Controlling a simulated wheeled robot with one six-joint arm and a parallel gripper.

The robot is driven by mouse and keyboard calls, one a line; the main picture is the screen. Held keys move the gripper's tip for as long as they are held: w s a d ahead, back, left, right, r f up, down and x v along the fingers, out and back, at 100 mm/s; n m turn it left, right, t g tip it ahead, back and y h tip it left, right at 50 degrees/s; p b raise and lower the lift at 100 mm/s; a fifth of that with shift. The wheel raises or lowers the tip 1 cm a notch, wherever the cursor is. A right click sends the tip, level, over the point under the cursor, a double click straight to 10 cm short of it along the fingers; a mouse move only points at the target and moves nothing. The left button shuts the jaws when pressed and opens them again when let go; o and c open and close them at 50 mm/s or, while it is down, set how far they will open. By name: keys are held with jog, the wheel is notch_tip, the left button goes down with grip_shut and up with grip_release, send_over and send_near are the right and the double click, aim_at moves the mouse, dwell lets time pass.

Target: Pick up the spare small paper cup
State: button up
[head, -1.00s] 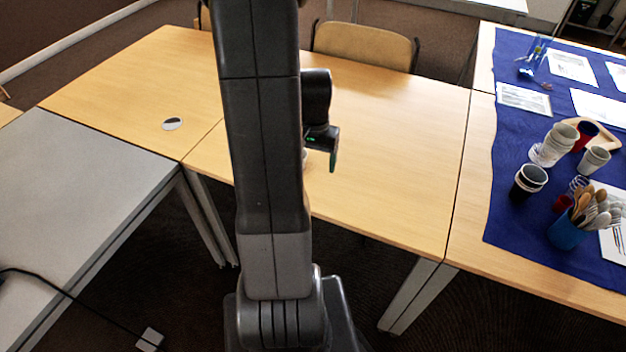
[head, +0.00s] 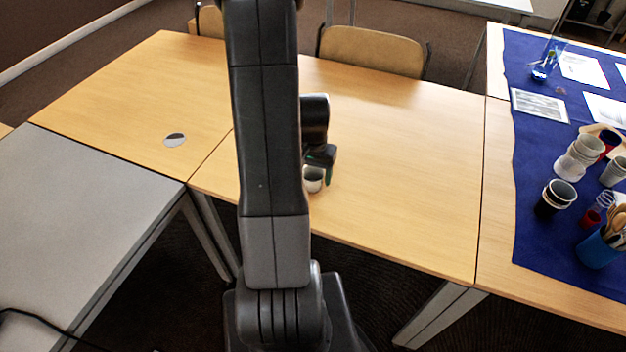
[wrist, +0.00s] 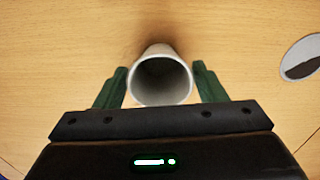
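The spare small paper cup (head: 313,179) is pale and stands upright on the wooden table, partly hidden behind my arm in the head view. In the wrist view the cup (wrist: 160,86) has its round mouth towards the camera and lies between the green fingers of my gripper (wrist: 161,80). One finger stands on each side, very close to the rim; no firm grip shows, and the gripper looks open around the cup. In the head view my gripper (head: 326,172) is at the cup's right side.
Bare wooden table (head: 410,170) surrounds the cup. A round grommet (head: 174,140) lies to the left. On the right, a blue cloth (head: 545,225) carries stacked cups (head: 580,158), a dark cup (head: 555,198), a blue utensil holder (head: 597,250) and papers. A chair (head: 372,50) stands behind.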

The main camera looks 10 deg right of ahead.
jog(key=c, duration=0.7)
jog(key=shift+o, duration=0.2)
